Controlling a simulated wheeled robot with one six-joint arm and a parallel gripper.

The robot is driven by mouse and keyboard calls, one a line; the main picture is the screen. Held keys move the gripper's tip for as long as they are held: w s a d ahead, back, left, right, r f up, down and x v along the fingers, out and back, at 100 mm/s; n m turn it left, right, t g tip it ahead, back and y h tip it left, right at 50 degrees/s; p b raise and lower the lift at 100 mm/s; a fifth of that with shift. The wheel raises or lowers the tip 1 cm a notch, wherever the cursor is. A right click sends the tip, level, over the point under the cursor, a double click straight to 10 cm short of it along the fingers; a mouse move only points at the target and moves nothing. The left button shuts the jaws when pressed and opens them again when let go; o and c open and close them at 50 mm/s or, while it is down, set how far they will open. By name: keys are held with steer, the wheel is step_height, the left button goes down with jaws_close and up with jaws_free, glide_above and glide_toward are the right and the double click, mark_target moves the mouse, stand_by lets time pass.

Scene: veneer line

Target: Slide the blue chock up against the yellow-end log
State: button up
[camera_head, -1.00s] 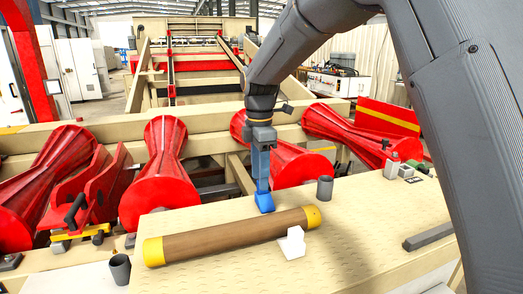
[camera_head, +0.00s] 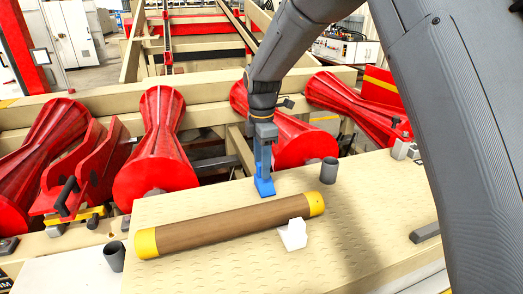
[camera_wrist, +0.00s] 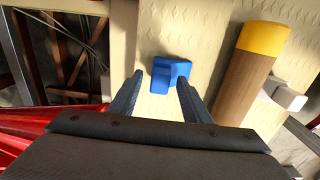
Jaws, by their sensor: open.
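The yellow-end log (camera_head: 230,225), brown with a yellow band at each end, lies on the beige tread-plate table. The blue chock (camera_head: 265,187) stands on the table behind the log, near its right half. In the wrist view the blue chock (camera_wrist: 170,74) sits between and just beyond my fingertips, with a strip of bare table between it and the log (camera_wrist: 247,75). My gripper (camera_wrist: 158,88) is open and points down at the chock. In the head view my gripper (camera_head: 264,172) hides part of the chock's top.
A white chock (camera_head: 293,234) touches or nearly touches the log's front side. A grey cylinder (camera_head: 328,170) stands right of the gripper, and a dark cup (camera_head: 115,256) is at the left. A grey bar (camera_head: 425,232) lies at the right. Red rollers (camera_head: 157,150) line the back.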

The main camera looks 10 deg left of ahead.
steer(key=shift+f, duration=0.35)
jaws_close()
steer(key=shift+r, duration=0.1)
stand_by(0.4)
